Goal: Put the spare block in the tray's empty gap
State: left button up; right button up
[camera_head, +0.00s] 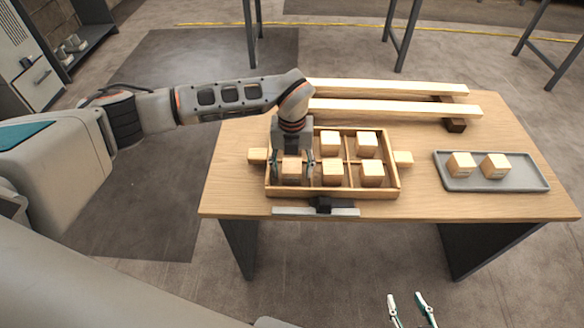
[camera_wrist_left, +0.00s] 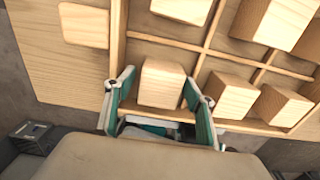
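The wooden tray (camera_head: 391,190) is a divided box with side handles on the table, with light wooden blocks in its compartments. My left gripper (camera_head: 293,172) points down over the front-left compartment. Its fingers stand open on either side of a block (camera_wrist_left: 161,84), with a small space beside it. The back-left compartment is hidden by the gripper in the head view, but a block (camera_wrist_left: 184,9) shows there in the wrist view. I see no clearly empty compartment. Which block is the spare I cannot tell. My right gripper (camera_head: 409,297) is open and empty, before the table.
Two long beams (camera_head: 400,108) lie along the table's back. A dark clamp-like piece with a metal bar (camera_head: 322,206) sits at the wooden tray's front.

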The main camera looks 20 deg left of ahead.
aim_at(292, 166)
pick_arm(q)
jog(key=shift+r, duration=0.55)
notch_tip(292, 166, up, 11)
jog(key=p, duration=0.1)
dwell(0.5)
